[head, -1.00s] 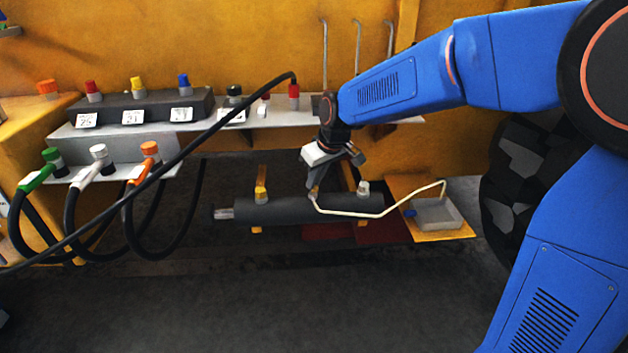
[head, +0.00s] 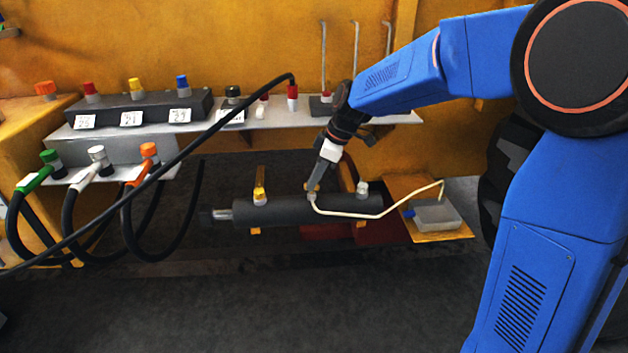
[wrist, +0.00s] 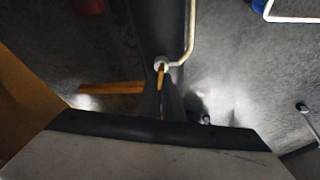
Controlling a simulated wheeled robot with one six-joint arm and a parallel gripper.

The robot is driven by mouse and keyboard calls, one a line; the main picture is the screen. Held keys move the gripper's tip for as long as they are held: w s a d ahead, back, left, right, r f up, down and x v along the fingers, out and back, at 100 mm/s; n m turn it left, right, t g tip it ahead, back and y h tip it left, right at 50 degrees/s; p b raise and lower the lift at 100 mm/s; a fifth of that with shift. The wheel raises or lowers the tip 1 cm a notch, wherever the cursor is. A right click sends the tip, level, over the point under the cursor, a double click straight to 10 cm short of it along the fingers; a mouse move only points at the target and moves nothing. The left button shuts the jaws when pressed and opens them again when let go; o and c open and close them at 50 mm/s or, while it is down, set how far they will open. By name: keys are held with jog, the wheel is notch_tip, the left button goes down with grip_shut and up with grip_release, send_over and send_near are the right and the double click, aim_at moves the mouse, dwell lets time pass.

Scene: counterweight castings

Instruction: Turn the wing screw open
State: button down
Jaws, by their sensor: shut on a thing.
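The wing screw (wrist: 160,73) shows as a small yellow-orange tab on a pale round fitting (wrist: 161,62) in the wrist view. The fitting sits on a dark grey cylinder (head: 285,213), and a cream tube (head: 350,214) runs from it. My gripper (head: 313,188) reaches down to the fitting from above. In the wrist view its fingers (wrist: 161,90) are shut on the wing screw. In the head view the fingertips hide most of the screw.
The cream tube ends over a grey tray (head: 438,222) on a yellow plate at the right. A yellow-capped fitting (head: 259,196) and a white one (head: 362,189) stand on the cylinder. A black hose (head: 190,148) crosses in front of the grey shelf (head: 270,122).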

jog(key=shift+n, duration=0.3)
jog(key=c, duration=1.9)
grip_release()
jog(key=shift+d+r, duration=0.1)
jog(key=v, duration=1.7)
jog(key=shift+w, duration=0.2)
